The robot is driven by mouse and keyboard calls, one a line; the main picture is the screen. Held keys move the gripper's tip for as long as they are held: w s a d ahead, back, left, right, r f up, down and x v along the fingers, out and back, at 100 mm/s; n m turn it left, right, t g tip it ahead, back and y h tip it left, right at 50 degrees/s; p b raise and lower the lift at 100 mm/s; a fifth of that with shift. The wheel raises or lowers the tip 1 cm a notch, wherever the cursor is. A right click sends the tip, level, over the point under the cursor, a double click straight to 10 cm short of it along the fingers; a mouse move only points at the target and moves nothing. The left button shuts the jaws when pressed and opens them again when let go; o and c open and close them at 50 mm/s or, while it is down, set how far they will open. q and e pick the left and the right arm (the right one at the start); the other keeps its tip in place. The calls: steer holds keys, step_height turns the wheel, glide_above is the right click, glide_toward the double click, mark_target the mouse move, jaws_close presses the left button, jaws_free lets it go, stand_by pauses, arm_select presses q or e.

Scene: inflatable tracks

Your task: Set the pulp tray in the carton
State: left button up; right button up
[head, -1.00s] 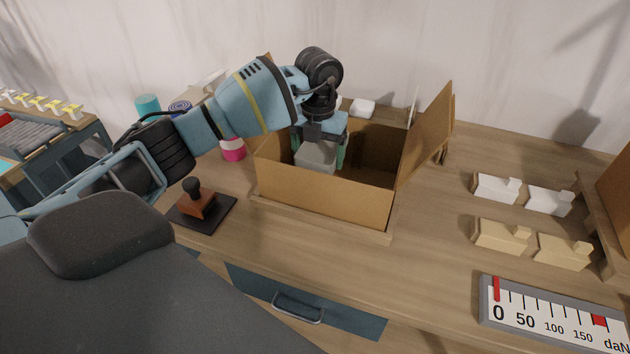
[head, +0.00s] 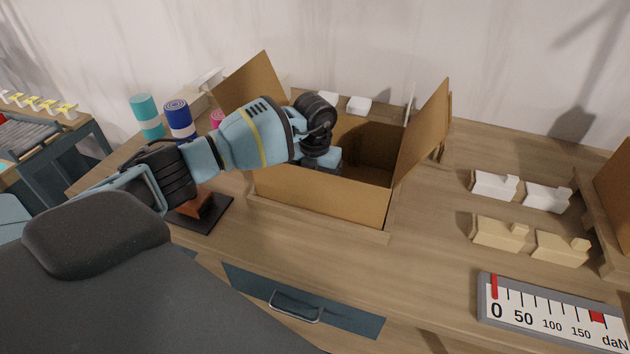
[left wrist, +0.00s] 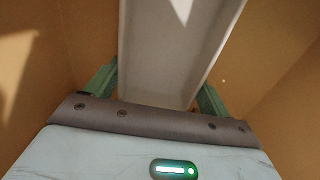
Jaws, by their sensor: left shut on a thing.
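The open cardboard carton (head: 325,196) stands on the workbench with side flaps raised. My left arm reaches over its left part, and the wrist dips inside. The left gripper's fingers are hidden behind the front wall in the head view. In the left wrist view my left gripper (left wrist: 157,90) has its green fingers on either side of the pale grey pulp tray (left wrist: 165,55) and is shut on it. Brown carton walls surround the tray there. Whether the tray touches the carton floor cannot be told. My right gripper is not in view.
A stamp on a dark pad (head: 200,210) lies left of the carton. Teal (head: 147,115) and blue (head: 180,118) rolls stand behind my arm. White (head: 495,185) and tan blocks (head: 500,232) and a force scale (head: 550,315) lie to the right. Bench between carton and blocks is clear.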

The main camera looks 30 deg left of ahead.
arm_select(q)
steer(key=o, duration=0.9)
step_height(320, 180, up, 12)
stand_by(0.3)
steer(key=shift+r, duration=0.1)
